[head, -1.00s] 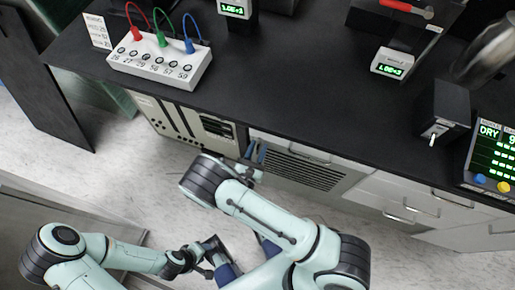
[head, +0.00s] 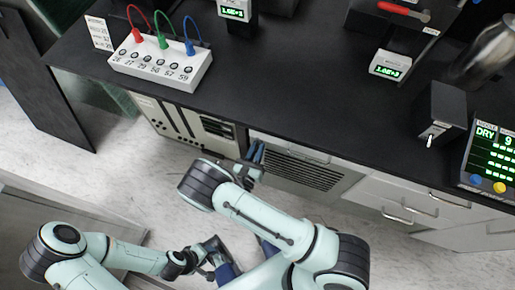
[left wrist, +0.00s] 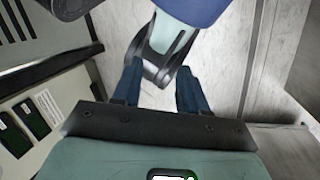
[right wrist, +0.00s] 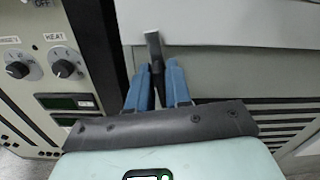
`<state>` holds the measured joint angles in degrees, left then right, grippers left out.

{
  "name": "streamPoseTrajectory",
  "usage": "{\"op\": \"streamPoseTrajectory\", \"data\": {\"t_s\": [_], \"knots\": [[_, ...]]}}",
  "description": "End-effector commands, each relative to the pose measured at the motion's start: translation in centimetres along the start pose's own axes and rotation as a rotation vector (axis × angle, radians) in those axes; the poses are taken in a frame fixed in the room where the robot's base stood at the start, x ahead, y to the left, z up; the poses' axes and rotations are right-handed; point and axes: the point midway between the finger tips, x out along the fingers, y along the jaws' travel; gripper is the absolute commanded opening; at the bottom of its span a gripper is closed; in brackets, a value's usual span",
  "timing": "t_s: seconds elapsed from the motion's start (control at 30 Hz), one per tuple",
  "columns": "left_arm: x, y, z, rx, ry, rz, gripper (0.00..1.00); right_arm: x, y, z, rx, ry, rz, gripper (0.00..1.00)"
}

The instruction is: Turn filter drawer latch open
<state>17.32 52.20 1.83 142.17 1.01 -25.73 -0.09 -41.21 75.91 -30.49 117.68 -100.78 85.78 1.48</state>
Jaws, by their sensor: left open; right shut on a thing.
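The filter drawer latch (right wrist: 153,45) is a small dark grey tab at the left edge of a light grey drawer front (right wrist: 230,65) in the right wrist view. It stands about upright. My right gripper (right wrist: 156,78) is shut on the latch, its blue fingers on both sides of the lower part. In the head view my right gripper (head: 255,160) is at the cabinet front below the counter; my arm and the counter edge hide the latch there. My left gripper (left wrist: 158,92) is open and empty, also seen low in the head view (head: 214,250).
A control panel with knobs (right wrist: 62,68) stands just left of the latch. A slatted grille (head: 300,170) lies right of it in the head view. The black counter (head: 290,80) overhangs the cabinets and bears a white socket box (head: 160,65). The floor in front is clear.

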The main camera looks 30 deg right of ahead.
Motion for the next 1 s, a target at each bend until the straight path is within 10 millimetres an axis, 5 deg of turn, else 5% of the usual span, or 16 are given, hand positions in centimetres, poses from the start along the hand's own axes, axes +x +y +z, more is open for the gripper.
{"op": "streamPoseTrajectory", "data": {"t_s": [1.0], "knots": [[-3.0,0.5,2.2,-0.002,-0.062,-0.008,0.43,-0.1,0.4,-0.2,-0.955,0.0,0.002,0.0]]}}
